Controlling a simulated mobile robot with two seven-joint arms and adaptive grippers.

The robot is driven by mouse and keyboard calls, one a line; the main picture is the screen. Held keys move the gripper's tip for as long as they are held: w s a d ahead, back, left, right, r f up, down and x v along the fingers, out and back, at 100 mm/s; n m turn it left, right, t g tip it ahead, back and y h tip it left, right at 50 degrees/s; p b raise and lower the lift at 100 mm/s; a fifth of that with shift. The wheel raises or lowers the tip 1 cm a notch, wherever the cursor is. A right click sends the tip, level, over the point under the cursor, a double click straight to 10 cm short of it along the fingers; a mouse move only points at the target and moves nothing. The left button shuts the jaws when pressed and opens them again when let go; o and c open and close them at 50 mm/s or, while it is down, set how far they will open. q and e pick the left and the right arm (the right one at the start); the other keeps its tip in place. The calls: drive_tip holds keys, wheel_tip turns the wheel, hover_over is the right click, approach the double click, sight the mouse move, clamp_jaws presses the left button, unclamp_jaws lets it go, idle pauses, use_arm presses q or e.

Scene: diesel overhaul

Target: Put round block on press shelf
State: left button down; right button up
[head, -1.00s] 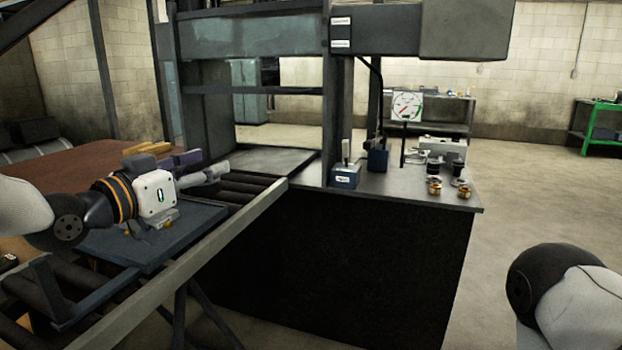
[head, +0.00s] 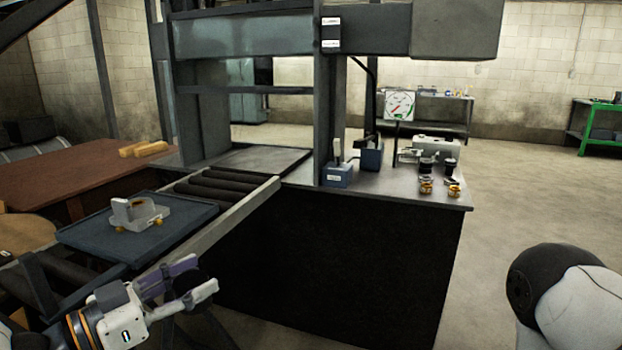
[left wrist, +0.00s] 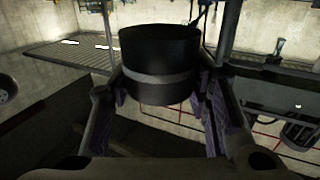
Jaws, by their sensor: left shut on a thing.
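My left gripper (head: 192,282) is low in the head view, in front of the roller table. It is shut on a dark round block (head: 187,287), mostly hidden by the fingers there. In the left wrist view the round block (left wrist: 160,62) is a black cylinder with a grey band, upright between the fingers. The press shelf (head: 385,190) is a grey top right of the press frame, far from this gripper. My right gripper is out of view; only part of that arm shows at lower right.
On the shelf stand a blue box (head: 338,176), a dial gauge (head: 399,106), black parts (head: 427,168) and gold parts (head: 425,187). A blue tray (head: 85,236) with a pale metal part (head: 140,213) lies on the rollers. A rail (head: 235,212) runs between gripper and shelf.

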use_arm(q)
drive_tip(key=s+d+f+m+g+h, duration=0.1)
drive_tip(key=s+f, duration=0.4)
drive_tip(key=s, duration=0.5)
drive_tip(key=shift+s+m+g+h, duration=0.25)
drive_tip(key=shift+m+g+h, duration=0.35)
drive_tip(key=shift+g, duration=0.1)
drive_tip(key=shift+s+d+f, duration=0.1)
drive_tip(key=shift+f, duration=0.05)
